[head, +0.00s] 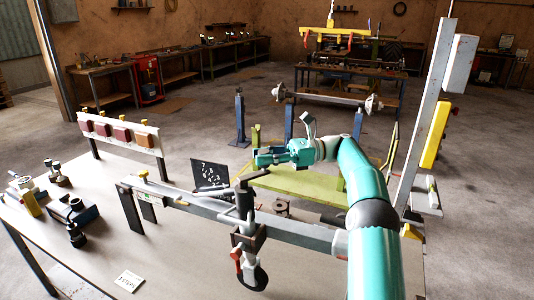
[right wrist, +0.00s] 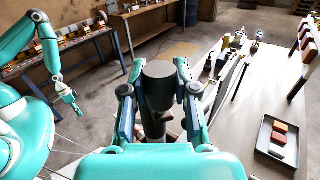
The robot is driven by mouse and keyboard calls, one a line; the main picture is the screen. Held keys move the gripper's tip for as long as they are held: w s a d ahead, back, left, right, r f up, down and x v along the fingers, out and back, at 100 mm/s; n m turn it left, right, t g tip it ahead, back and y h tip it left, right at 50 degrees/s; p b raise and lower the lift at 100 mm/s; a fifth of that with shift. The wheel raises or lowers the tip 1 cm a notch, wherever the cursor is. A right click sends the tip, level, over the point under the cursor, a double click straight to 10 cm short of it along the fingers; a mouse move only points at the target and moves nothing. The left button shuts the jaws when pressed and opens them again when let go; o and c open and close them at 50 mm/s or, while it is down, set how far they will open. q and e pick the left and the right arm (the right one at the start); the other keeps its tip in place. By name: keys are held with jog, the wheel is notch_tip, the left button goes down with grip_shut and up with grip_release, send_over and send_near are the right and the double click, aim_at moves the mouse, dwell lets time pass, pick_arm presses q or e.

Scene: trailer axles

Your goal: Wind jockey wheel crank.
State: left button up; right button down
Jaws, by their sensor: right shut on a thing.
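The jockey wheel (head: 247,222) is clamped upright on the grey trailer drawbar in the head view, its dark wheel (head: 253,276) at the bottom and a red clamp handle (head: 238,258) at its side. The dark crank arm (head: 252,177) extends from its top toward my right gripper (head: 262,157). My right gripper comes from the right and is shut on the crank's dark cylindrical grip (right wrist: 158,88), seen between both fingers in the right wrist view. The fingers partly hide the grip. My left gripper (right wrist: 70,98) shows small at the left there, away from the crank; its jaws are unclear.
The grey bench (head: 90,245) carries couplings and tools at left. A board with red blocks (head: 120,132) stands at the back. A grey post (head: 430,110) rises right of my right arm.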

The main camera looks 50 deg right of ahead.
jog(key=shift+w+g, duration=0.15)
jog(key=shift+g, duration=0.25)
dwell(0.3)
jog(key=c, duration=0.9)
grip_release()
jog(key=shift+y, duration=0.3)
jog(key=shift+o, duration=0.2)
jog(key=shift+s+t, duration=0.2)
jog(key=shift+t, duration=0.1)
